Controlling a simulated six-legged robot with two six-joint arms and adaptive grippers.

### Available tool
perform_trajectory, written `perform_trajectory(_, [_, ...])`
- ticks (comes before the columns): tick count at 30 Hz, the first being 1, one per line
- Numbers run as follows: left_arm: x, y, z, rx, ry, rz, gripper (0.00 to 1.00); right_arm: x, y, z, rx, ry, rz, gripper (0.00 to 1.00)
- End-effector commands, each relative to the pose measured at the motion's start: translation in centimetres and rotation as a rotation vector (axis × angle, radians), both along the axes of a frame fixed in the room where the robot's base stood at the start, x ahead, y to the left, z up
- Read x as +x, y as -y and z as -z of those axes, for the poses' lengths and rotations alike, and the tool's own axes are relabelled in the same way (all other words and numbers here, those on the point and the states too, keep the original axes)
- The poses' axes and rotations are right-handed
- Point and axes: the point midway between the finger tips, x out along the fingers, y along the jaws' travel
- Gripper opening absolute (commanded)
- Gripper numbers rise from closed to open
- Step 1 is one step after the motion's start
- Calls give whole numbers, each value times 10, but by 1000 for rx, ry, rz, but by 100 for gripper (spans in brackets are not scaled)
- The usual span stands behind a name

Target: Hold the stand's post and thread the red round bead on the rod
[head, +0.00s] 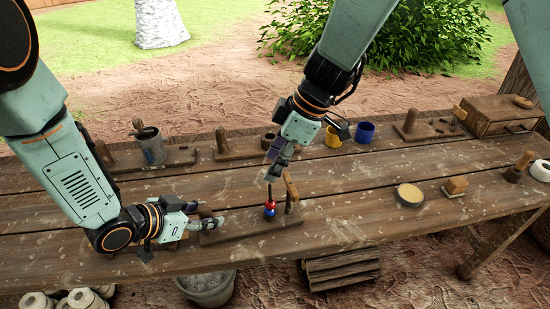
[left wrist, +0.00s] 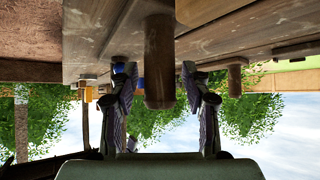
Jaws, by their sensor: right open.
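The stand's wooden base (head: 235,230) lies near the table's front edge. Its dark thin rod (head: 269,190) stands upright. The red round bead (head: 270,204) appears to be around the rod, directly above a blue bead (head: 269,212). My right gripper (head: 273,172) is open and empty just above the rod's top. My left gripper (head: 215,219) is at the left end of the stand. In the left wrist view, the round wooden post (left wrist: 159,60) is between the open fingers of my left gripper (left wrist: 159,85), with a gap on each side. The post is mostly hidden in the head view.
A slanted wooden upright (head: 291,187) stands close right of the rod. Behind are a grey metal can (head: 153,149), a yellow mug (head: 333,136), a blue mug (head: 365,132) and other stands. A round yellowish disc (head: 410,195) lies to the right.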

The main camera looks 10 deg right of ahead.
Motion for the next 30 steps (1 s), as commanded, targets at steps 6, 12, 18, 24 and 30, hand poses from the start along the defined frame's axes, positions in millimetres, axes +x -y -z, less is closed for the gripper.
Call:
perform_trajectory(6, [0,0,0,0,0,0,55,0,0,0,0,0,0,51])
perform_trajectory(12, [-2,-3,-3,-1,-1,-2,55,0,0,0,0,0,0,51])
perform_trajectory(18, [-15,-21,-23,-3,0,-7,55,0,0,0,0,0,0,51])
perform_trajectory(24, [-31,-41,-44,-5,0,-6,55,0,0,0,0,0,0,51])
perform_trajectory(30, [-43,-56,-61,-5,2,-6,55,0,0,0,0,0,0,51])
